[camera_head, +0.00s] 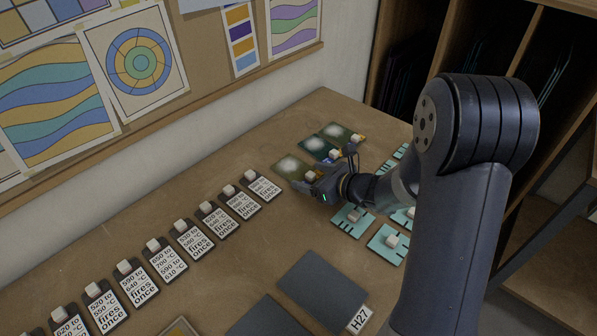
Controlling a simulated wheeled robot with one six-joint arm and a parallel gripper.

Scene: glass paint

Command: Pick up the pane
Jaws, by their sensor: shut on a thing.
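Three dark green panes, each with a pale round blotch, lie in a row at the back of the table: the nearest pane (290,163), the middle pane (314,146) and the farthest pane (336,131). Each has a small pale block near its right corner. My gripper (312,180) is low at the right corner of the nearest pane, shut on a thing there. Its fingers are small and partly hidden by its own body, so the exact grip and whether the pane is raised cannot be told.
Several teal notched plates with white knobs, one teal plate (388,243) among them, lie right of and below my gripper. Black label cards with pale blocks, including one card (262,186), line the left. Dark grey squares, one grey square (322,288) beside an H27 tag (359,319), lie in front.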

